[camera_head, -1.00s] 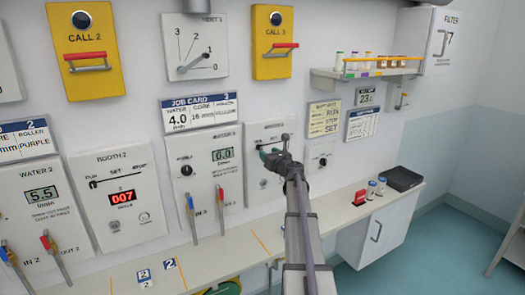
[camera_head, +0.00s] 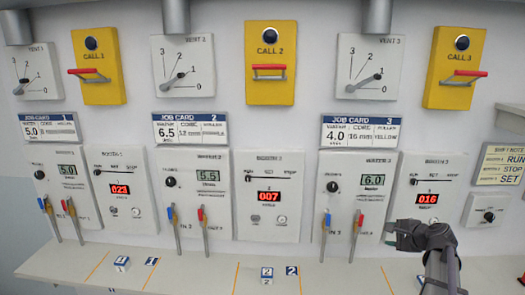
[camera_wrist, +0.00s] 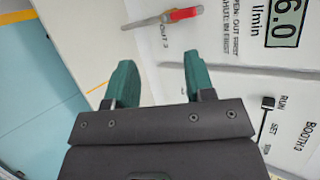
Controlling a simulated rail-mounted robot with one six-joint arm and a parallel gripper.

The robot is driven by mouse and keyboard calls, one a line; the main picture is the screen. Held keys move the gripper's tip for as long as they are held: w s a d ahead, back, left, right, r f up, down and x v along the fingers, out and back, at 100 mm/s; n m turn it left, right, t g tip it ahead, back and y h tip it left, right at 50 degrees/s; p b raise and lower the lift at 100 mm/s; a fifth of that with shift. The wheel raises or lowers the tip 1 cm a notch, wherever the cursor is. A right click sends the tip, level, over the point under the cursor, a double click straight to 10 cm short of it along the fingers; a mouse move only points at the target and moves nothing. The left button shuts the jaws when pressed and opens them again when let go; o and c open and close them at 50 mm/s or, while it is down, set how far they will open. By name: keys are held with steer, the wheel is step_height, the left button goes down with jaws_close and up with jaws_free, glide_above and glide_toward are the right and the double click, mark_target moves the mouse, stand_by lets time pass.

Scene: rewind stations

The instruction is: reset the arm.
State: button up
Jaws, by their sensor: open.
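My gripper (camera_head: 389,232) is in front of the lower left of the Booth 3 panel (camera_head: 437,172). In the wrist view its two green fingers are apart with nothing between them (camera_wrist: 158,75). My dark forearm reaches up from the bottom of the head view. The Booth 3 display (camera_head: 428,199) shows 016 in red. The Booth 3 slider (camera_wrist: 267,103) with its RUN and SET marks is beside the right finger in the wrist view. Contact with the panel cannot be seen.
The Water 3 panel (camera_head: 352,180) has a blue-handled lever (camera_head: 326,222) and a red-handled lever (camera_head: 357,225), left of my gripper. Booth 2 (camera_head: 269,190) and Booth 1 (camera_head: 122,185) are further left. A pale counter (camera_head: 200,268) runs below with small numbered blocks (camera_head: 267,275).

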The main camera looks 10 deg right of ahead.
steer(key=s+a+f+n+g+h+b, duration=0.1)
steer(key=s+a+f+n+g, duration=0.2)
steer(key=s+a+n, duration=0.3)
steer(key=s+a+f+n+g+h+b, duration=0.1)
steer(key=s+a+f+n+g, duration=0.3)
steer(key=a, duration=1.2)
steer(key=s+a+f+n+g+h+b, duration=0.1)
steer(key=s+a+f+n+g, duration=0.3)
steer(key=s+a+n, duration=0.4)
steer(key=s+a, duration=0.1)
steer(key=a, duration=0.2)
steer(key=shift+f, duration=0.35)
